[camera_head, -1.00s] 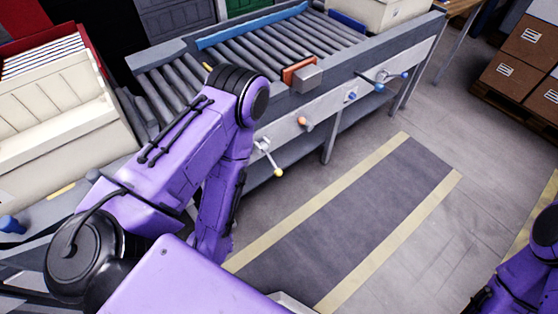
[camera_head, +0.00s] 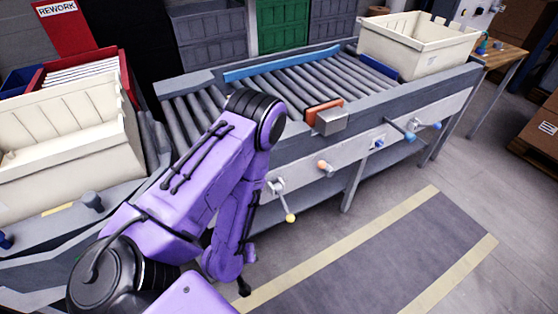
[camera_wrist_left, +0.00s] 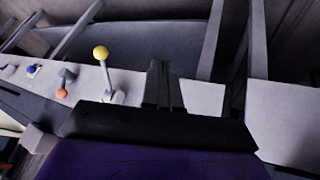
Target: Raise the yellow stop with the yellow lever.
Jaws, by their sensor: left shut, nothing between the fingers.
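The yellow lever (camera_head: 290,217) sticks out from the conveyor's front side, its yellow knob hanging down and to the right of the pivot. It also shows in the left wrist view (camera_wrist_left: 107,78), with the yellow knob toward the top. My left gripper (camera_head: 244,288) hangs below and left of the knob in the head view, apart from it. In the left wrist view its fingers (camera_wrist_left: 164,84) are shut and empty, to the right of the lever. I cannot make out the yellow stop; my left arm covers part of the rollers. My right gripper is out of view.
An orange lever (camera_head: 324,166) and blue levers (camera_head: 409,136) sit farther right along the same side. Cream crates stand at left (camera_head: 75,135) and far right (camera_head: 420,50). The floor in front is clear.

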